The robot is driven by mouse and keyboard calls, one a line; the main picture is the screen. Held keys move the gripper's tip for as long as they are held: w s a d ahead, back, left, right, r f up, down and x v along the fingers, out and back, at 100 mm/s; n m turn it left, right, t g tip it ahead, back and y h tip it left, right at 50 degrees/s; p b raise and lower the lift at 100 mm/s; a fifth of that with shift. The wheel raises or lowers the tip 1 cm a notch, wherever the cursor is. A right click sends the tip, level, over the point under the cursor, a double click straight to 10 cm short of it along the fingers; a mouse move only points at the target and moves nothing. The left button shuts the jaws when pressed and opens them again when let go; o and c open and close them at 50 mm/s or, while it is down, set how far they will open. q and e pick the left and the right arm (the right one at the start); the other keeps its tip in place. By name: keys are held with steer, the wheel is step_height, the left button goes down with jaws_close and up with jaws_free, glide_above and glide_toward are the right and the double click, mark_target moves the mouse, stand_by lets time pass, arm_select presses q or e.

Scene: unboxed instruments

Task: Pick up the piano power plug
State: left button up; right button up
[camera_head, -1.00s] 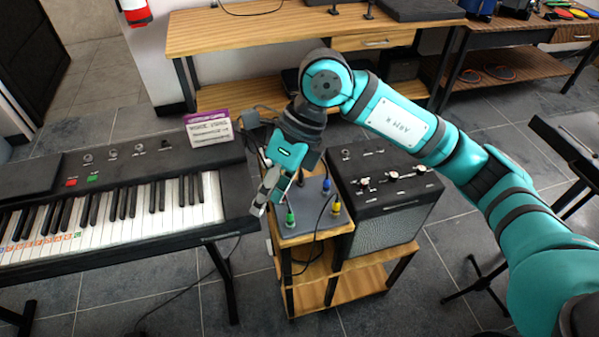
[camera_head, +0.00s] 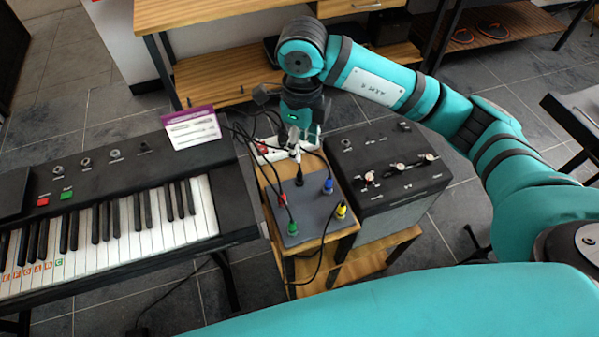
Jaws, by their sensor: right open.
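My right gripper (camera_head: 294,140) is open. It points down over the back of the small wooden stand, beside a white power strip (camera_head: 270,150) with a red part. Dark cables run around its fingers. A dark plug-like piece (camera_head: 297,154) shows just below the fingertips; I cannot tell whether it is the piano power plug or whether the fingers touch it. The piano (camera_head: 110,215) is the black keyboard at left. My left gripper is out of view.
A grey board (camera_head: 309,214) with green, red, blue and yellow plugs lies on the stand. A black amplifier (camera_head: 390,165) stands close to its right. A purple-and-white card (camera_head: 192,128) stands on the piano. A wooden desk (camera_head: 225,72) is behind.

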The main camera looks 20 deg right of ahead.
mark_target(300, 172)
step_height(300, 172, down, 3)
steer(key=shift+f, duration=0.85)
steer(key=shift+f+p, duration=0.25)
steer(key=shift+p, duration=0.1)
steer(key=f, duration=0.2)
steer(key=f+p, duration=0.1)
steer(key=f, duration=0.1)
steer(key=shift+s+a+f, duration=0.1)
steer(key=shift+a+f, duration=0.1)
steer(key=shift+f, duration=0.25)
steer(key=c, duration=0.8)
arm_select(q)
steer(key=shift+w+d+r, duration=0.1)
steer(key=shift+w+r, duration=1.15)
arm_select(e)
jaws_close()
